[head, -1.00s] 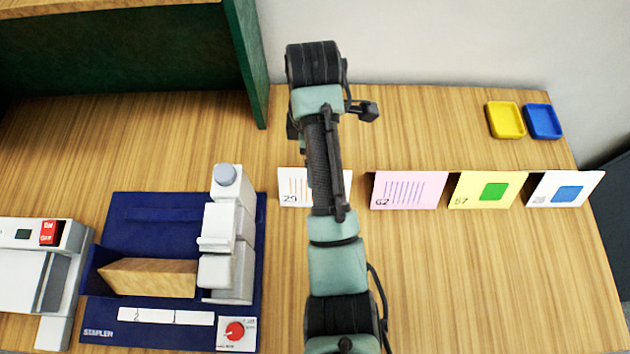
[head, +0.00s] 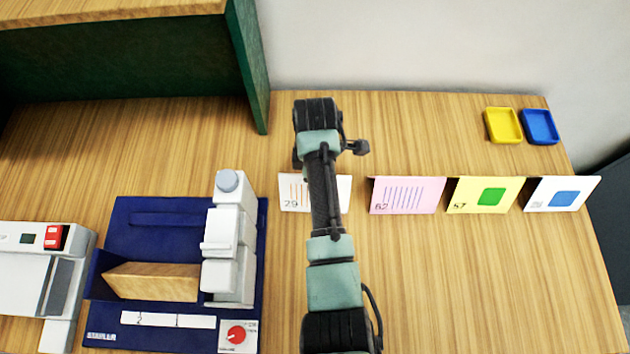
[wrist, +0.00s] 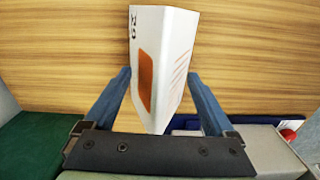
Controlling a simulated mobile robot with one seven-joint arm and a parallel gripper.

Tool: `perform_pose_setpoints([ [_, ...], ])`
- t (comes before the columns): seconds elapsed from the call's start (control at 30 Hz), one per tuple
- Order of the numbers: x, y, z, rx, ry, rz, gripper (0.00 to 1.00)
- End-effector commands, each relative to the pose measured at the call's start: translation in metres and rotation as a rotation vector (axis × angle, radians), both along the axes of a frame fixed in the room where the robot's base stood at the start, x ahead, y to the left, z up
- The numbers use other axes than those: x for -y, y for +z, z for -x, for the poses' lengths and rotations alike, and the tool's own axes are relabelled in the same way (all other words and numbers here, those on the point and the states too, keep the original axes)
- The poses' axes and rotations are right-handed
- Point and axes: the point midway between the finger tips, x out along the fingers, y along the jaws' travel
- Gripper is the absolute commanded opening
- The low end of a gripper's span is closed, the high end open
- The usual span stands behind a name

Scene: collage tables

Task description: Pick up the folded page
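A white folded page (head: 292,193) with orange stripes and the number 29 stands on the table, its middle hidden behind my arm in the head view. In the wrist view the same page (wrist: 172,60) shows as a tent shape, with an orange patch on one face and orange stripes on the other. My gripper (wrist: 158,76) is open, one blue finger on each side of the page. A narrow gap seems to show at the left finger; whether the right one touches is unclear. The gripper is hidden in the head view.
Pink (head: 407,195), yellow (head: 462,194) and white-and-blue (head: 541,193) folded pages stand in a row to the right. A blue stapler station (head: 130,215) stands at left. Yellow (head: 503,125) and blue (head: 540,126) trays lie at the back right. The front right table is clear.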

Motion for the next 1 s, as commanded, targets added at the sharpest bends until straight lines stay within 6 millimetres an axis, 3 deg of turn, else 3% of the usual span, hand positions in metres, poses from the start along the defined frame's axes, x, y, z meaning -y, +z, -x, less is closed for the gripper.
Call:
perform_pose_setpoints([
  [0.03, 0.000, 0.000, 0.000, 0.000, 0.000, 0.000, 0.78],
  [0.37, 0.000, 0.000, 0.000, 0.000, 0.000, 0.000, 0.19],
  [0.67, 0.000, 0.005, -0.001, 0.002, 0.000, 0.000, 0.17],
  [0.77, 0.000, 0.017, -0.002, 0.005, -0.001, -0.001, 0.17],
  [1.0, 0.000, 0.065, -0.002, 0.006, 0.000, 0.000, 0.17],
])
